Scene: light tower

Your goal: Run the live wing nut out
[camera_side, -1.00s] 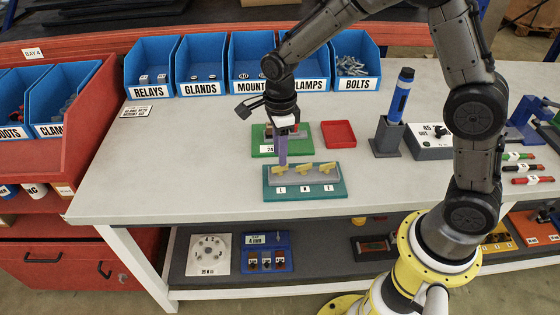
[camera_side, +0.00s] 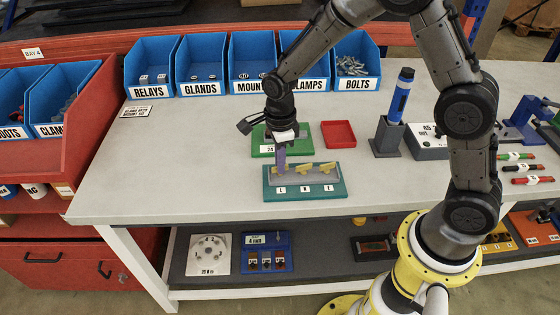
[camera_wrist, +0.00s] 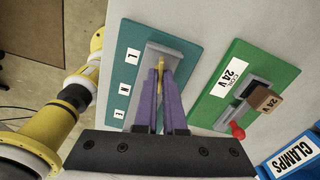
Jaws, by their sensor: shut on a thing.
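A teal board (camera_side: 335,190) on the bench carries a grey strip with a row of yellow wing nuts; labels L, N and E stand along its front. The live wing nut (camera_wrist: 161,64) is the one by the L label (camera_wrist: 132,56). My gripper (camera_side: 281,170) points down at the left end of the row, its purple fingers shut on the live wing nut. The middle wing nut (camera_side: 303,169) and the right wing nut (camera_side: 327,167) stand clear of it in the side view. In the wrist view my fingers (camera_wrist: 160,76) hide the other two.
Just behind is a green board (camera_side: 296,133) with a 24 V label and a brown block (camera_wrist: 264,99). A red tray (camera_side: 339,133) lies behind the teal board, and a blue tool in a dark holder (camera_side: 388,138) stands to the right. Bench left of the board is clear.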

